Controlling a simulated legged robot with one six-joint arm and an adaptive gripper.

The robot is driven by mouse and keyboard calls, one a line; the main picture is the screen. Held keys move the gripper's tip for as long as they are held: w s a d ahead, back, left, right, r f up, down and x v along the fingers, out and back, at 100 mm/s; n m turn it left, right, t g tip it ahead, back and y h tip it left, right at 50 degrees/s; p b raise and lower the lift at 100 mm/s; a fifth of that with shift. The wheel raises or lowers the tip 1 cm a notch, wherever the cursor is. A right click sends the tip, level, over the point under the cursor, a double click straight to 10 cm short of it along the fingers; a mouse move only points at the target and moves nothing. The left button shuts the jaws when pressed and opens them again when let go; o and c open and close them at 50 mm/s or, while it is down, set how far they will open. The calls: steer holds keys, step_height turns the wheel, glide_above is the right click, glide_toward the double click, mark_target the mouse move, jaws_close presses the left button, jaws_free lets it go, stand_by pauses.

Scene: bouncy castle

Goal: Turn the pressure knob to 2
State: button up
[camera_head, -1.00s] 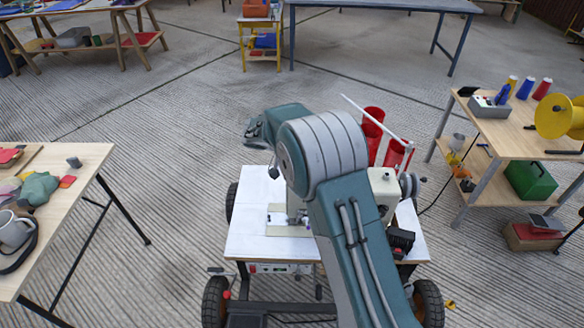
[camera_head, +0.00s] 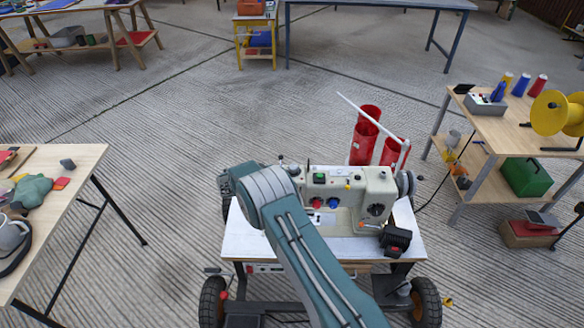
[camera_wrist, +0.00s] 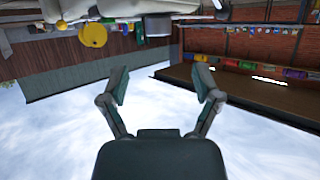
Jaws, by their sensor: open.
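A cream sewing machine (camera_head: 345,184) stands on a white-topped wheeled cart (camera_head: 385,246). Its front carries a red knob (camera_head: 316,203), a blue knob (camera_head: 333,203) and a dark round dial (camera_head: 376,210). I cannot read any markings, nor tell which one is the pressure knob. My arm crosses the left part of the machine and cart in the head view. My gripper (camera_wrist: 162,88) shows in the wrist view with its two fingers spread and nothing between them. A pale shape, blurred and cut off, lies along the top of that view.
Red cylinders (camera_head: 362,140) and a white rod stand behind the machine. A wooden bench (camera_head: 492,132) with a yellow reel (camera_head: 550,113) is at right. A table (camera_head: 75,165) with a mug and cloths is at left.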

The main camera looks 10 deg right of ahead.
mark_target(291, 168)
steer(key=x, duration=0.9)
steer(key=shift+d, duration=0.15)
jaws_close()
